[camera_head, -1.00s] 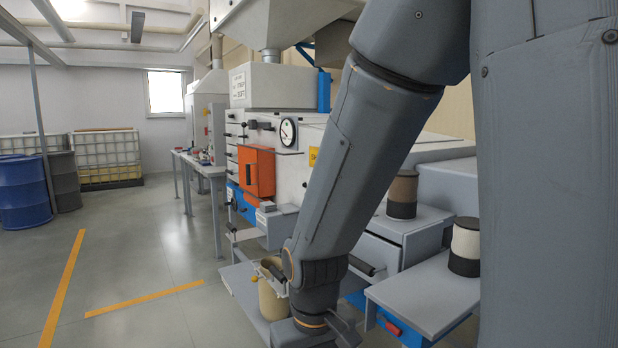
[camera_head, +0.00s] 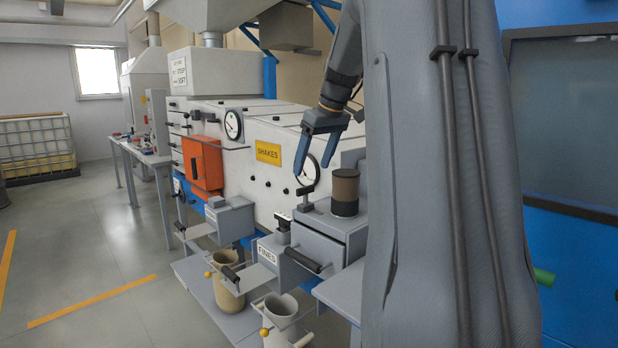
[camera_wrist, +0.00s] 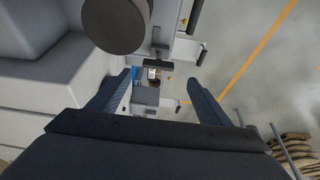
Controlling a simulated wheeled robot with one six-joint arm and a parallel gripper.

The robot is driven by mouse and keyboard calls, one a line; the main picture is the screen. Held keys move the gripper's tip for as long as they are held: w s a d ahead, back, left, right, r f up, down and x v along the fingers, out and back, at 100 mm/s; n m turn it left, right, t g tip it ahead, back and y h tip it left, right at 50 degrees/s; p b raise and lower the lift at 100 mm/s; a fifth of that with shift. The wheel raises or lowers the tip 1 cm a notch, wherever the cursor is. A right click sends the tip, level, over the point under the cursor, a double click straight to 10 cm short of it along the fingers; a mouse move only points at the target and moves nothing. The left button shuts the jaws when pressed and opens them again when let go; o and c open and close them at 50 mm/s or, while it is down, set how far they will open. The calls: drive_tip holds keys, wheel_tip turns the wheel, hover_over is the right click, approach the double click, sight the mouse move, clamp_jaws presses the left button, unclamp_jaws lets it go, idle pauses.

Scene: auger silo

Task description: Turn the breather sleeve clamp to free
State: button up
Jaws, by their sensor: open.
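A brown cylindrical sleeve with dark bands (camera_head: 345,190) stands on a grey box at the right of the machine in the head view. Next to it is a small black T-shaped handle (camera_head: 306,192), which looks like the clamp; no label on it can be read. My gripper (camera_head: 313,165) is open and empty, pointing down, above and apart from this handle. In the wrist view, the gripper's fingers (camera_wrist: 161,78) are spread wide. A dark T-shaped handle (camera_wrist: 158,65) shows just beyond and between the tips, and a dark round top (camera_wrist: 115,22) is at upper left.
A second black handle (camera_head: 283,223) stands lower left, near the FINES label. A drawer handle (camera_head: 302,261), a beige container (camera_head: 228,292) and a grey jug (camera_head: 281,312) are below. An orange box (camera_head: 202,166) is on the machine.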

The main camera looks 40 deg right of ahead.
sight(307, 195)
drive_tip(key=shift+p+x, duration=1)
drive_tip(key=shift+x, duration=2.75)
drive_tip(key=shift+d, duration=0.15)
drive_tip(key=c, duration=1)
drive_tip(key=shift+c, duration=0.2)
